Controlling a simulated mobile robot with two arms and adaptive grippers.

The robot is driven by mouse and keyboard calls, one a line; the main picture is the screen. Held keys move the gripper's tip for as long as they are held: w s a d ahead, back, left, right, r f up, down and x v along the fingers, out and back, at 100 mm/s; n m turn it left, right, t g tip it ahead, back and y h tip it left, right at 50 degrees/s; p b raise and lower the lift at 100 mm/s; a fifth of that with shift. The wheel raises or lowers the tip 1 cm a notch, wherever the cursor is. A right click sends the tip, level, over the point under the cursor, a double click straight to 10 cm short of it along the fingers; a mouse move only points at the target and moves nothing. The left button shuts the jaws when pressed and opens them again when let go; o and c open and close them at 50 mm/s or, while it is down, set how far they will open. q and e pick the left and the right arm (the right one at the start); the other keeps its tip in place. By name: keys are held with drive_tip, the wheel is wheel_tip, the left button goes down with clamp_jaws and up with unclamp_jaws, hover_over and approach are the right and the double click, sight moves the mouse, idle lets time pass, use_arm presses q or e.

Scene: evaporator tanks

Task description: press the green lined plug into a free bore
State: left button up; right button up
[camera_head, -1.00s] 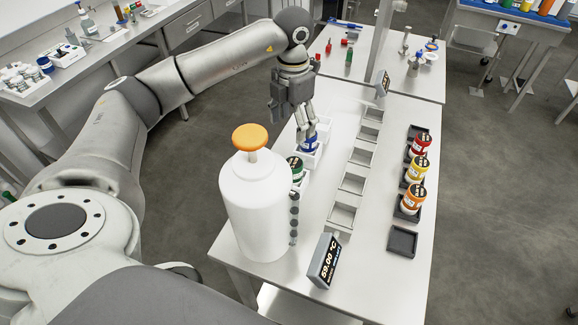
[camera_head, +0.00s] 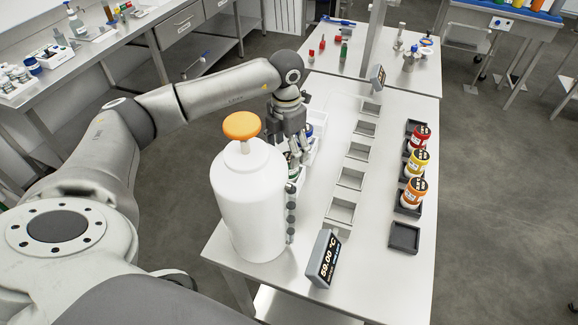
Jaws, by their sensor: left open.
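My left gripper (camera_head: 296,160) is open and points down behind the white bottle. Its fingertips are at or just above a green-marked jar (camera_head: 293,173), which is largely hidden by the fingers and the bottle. A blue-topped jar (camera_head: 309,131) stands just behind it in a white holder (camera_head: 314,150). A small green upright piece (camera_head: 343,51) stands on the far table. I cannot tell which green item is the lined plug. A row of shallow square recessed trays (camera_head: 340,211) runs along the table, and they look empty. My right gripper is not in view.
A large white bottle (camera_head: 250,200) with an orange top stands in front of the gripper. A display reading 59.00 °C (camera_head: 325,259) stands at the near edge. Red (camera_head: 419,137), yellow (camera_head: 418,162) and orange (camera_head: 414,192) jars sit in black trays; the near black tray (camera_head: 404,237) is empty.

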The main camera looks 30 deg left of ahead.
sight(289, 158)
use_arm(q)
drive_tip(key=shift+s+d+f+p, duration=0.1)
drive_tip(key=shift+d+f+p, duration=0.05)
drive_tip(key=shift+f+p, duration=0.15)
drive_tip(key=f+p, duration=0.2)
drive_tip(key=f, duration=0.2)
drive_tip(key=shift+d, duration=0.2)
drive_tip(key=shift+f, duration=0.3)
drive_tip(key=c, duration=0.9)
drive_tip(key=shift+r, duration=0.1)
drive_tip(key=c, duration=0.4)
drive_tip(key=shift+o, duration=0.2)
